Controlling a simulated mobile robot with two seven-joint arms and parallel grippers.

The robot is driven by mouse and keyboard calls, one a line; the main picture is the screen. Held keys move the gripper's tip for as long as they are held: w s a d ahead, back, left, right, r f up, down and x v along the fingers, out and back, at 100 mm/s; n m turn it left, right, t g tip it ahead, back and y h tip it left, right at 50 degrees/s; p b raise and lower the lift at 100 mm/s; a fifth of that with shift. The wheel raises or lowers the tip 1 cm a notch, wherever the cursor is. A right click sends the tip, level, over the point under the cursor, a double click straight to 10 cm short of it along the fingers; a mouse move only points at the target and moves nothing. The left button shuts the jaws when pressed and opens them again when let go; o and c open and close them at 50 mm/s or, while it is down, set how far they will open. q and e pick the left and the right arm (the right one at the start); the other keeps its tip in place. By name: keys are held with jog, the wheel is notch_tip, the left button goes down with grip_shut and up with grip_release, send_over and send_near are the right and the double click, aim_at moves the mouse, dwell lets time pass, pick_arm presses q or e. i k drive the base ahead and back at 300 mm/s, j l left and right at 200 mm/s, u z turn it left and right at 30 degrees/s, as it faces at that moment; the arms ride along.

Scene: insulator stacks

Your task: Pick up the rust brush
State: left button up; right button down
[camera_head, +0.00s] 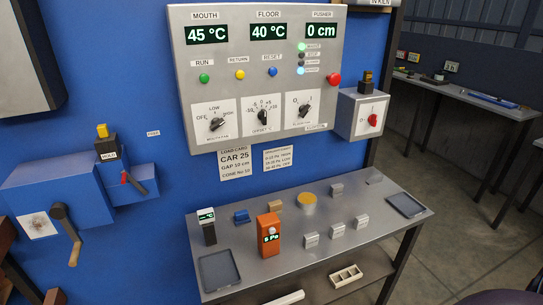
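No item on the grey metal table (290,258) can be told for sure as the rust brush at this size. A small blue block-like item (241,216) lies at the back left of the table. A small tan block (275,205) lies to its right, beside a round yellow disc (307,203). Neither of my grippers shows in the head view.
An orange meter (269,241) and a dark handheld gauge (207,227) stand on the table. Several grey blocks (336,230) and two dark trays (219,271) (406,205) lie there. A control panel (258,75) and a blue crank box (75,195) are on the blue wall.

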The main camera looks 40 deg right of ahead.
aim_at(336, 190)
jog(key=z, duration=1.6)
